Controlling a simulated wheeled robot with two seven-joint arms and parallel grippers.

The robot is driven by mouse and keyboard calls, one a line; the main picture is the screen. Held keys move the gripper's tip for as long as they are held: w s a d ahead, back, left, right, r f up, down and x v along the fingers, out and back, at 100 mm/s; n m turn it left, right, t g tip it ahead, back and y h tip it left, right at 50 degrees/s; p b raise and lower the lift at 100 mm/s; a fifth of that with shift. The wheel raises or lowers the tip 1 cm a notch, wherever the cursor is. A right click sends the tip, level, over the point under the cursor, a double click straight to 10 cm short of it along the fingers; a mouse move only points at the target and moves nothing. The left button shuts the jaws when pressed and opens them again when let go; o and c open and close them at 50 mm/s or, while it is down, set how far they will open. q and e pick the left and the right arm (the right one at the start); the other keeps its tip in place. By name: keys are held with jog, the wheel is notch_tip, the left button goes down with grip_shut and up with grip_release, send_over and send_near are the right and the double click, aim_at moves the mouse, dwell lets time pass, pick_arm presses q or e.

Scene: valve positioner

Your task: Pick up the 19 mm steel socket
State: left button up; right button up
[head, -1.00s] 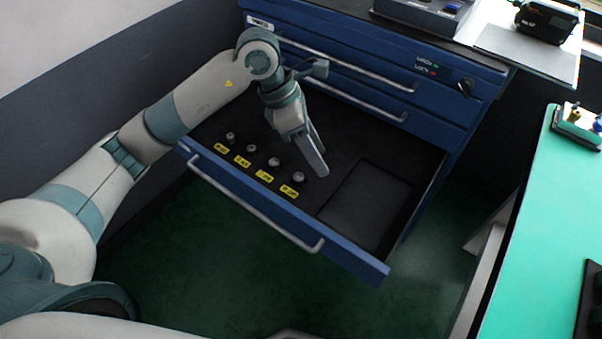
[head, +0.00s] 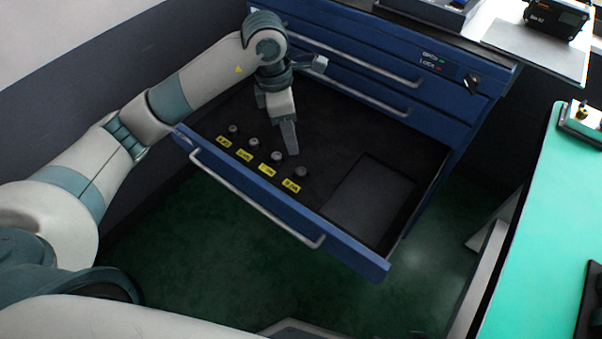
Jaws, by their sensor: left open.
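Several small grey sockets stand in a row in the open blue drawer (head: 345,247), each behind a yellow label. They are a far-left socket (head: 233,129), a second (head: 254,142), a third (head: 276,156) and a right-hand one (head: 301,171). The label print is too small to read, so I cannot tell which is the 19 mm socket. My left gripper (head: 291,148) is open and empty, pointing down into the drawer just behind the third and right-hand sockets. Its fingers overlap in this view. My right gripper is not in view.
A shallow dark recess (head: 368,200) fills the drawer's right part. The drawer's front rim and handle (head: 260,208) face me. The blue cabinet (head: 440,110) rises behind, with closed drawers. A green-topped bench (head: 535,210) stands at the right.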

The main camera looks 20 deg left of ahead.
pick_arm(q)
send_over(301, 171)
jog(key=f, duration=0.6)
jog(key=a+f, duration=0.1)
jog(key=f, duration=0.2)
jog(key=shift+s, duration=0.35)
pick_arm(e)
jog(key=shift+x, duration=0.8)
pick_arm(q)
jog(key=shift+f, duration=0.1)
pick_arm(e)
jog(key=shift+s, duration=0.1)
pick_arm(q)
jog(key=shift+w+d+f+p, duration=0.1)
jog(key=shift+f+p, duration=0.25)
jog(key=shift+f, duration=0.2)
jog(key=f, duration=0.3)
jog(key=shift+w+d, duration=0.2)
jog(key=shift+f, duration=0.45)
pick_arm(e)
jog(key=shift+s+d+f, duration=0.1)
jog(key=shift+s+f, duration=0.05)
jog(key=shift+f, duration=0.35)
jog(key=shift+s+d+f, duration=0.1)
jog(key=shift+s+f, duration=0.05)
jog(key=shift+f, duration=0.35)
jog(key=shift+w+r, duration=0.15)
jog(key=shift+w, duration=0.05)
